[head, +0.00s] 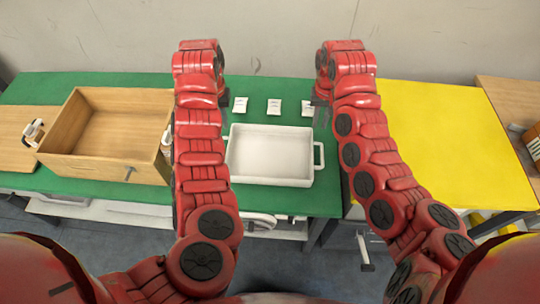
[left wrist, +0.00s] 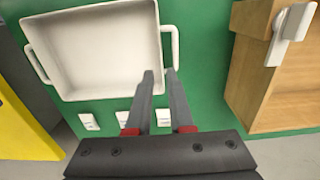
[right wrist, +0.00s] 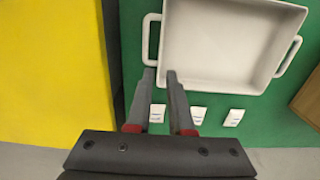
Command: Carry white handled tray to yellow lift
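The white handled tray (head: 270,178) lies empty on the green table, with a loop handle at each end. My left gripper (head: 223,98) is above the tray's left end, partly hidden by my arm. In the left wrist view its fingers (left wrist: 160,72) are apart, close to one handle (left wrist: 174,45) but not closed on it. My right gripper (head: 319,108) is near the tray's right end. In the right wrist view its fingers (right wrist: 160,73) are apart by the other handle (right wrist: 151,40); whether they touch it is unclear. The yellow lift (head: 440,130) is to the right.
A wooden box (head: 110,130) stands left of the tray, with a white scanner-like device (head: 33,132) beside it. Three small white packets (head: 274,107) lie behind the tray. A wooden surface (head: 510,95) is at far right. The lift top is clear.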

